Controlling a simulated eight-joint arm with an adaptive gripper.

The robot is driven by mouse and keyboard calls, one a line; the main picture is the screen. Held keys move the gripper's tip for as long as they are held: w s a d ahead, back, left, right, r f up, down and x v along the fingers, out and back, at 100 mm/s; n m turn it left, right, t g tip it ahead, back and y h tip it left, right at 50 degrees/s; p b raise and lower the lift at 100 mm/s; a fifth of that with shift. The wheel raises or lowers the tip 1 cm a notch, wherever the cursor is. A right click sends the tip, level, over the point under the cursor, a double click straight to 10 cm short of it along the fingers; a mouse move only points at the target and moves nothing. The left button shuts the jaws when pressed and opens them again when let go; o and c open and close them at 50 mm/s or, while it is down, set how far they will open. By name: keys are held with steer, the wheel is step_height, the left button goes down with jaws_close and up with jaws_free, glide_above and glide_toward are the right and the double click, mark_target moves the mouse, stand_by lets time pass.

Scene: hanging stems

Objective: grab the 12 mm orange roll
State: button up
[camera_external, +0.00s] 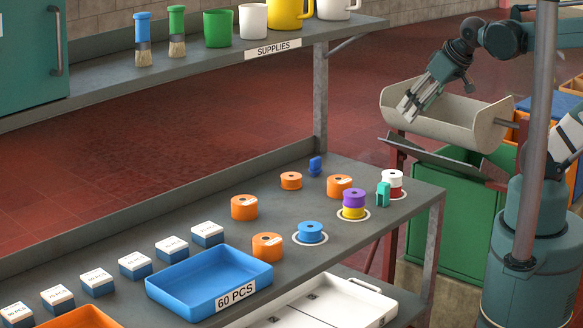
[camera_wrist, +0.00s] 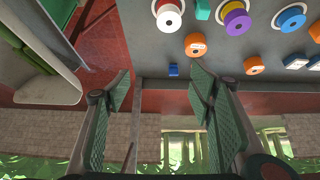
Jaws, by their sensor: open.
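Several orange rolls stand on the grey table in the external view: a small one at the back (camera_external: 291,180), one right of it (camera_external: 339,187), one at the left (camera_external: 244,207) and one near the blue tray (camera_external: 267,246). Their size labels are too small to read. The wrist view shows orange rolls at the upper middle (camera_wrist: 195,45), further right (camera_wrist: 254,65) and at the right edge (camera_wrist: 315,32). My gripper (camera_external: 407,112) is open and empty, high beside the beige trough, away from all rolls. Its two fingers (camera_wrist: 160,88) stand apart in the wrist view.
A white-over-red roll stack (camera_external: 392,184), teal block (camera_external: 383,196), purple-over-yellow stack (camera_external: 354,203) and blue roll (camera_external: 310,232) stand towards the table's right. A small blue block (camera_external: 315,166) is by the back rolls. The beige trough (camera_external: 455,118) and a post (camera_external: 537,130) flank my arm.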

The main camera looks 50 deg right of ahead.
steer(key=shift+o, duration=0.3)
steer(key=w+a+f+n+g+h, duration=0.1)
steer(key=w+a+n, duration=0.25)
steer(key=w, duration=0.25)
steer(key=w+a+f+n+g, duration=0.1)
steer(key=w+a+n, duration=0.1)
steer(key=w+n, duration=0.35)
steer(key=n+g+h+p, duration=0.2)
steer(key=n+p, duration=0.4)
steer(key=n, duration=1.3)
glide_above(245, 200)
steer(key=s+a, duration=0.2)
step_height(245, 200, down, 14)
steer(key=shift+f, duration=0.15)
steer(key=shift+x, duration=1.3)
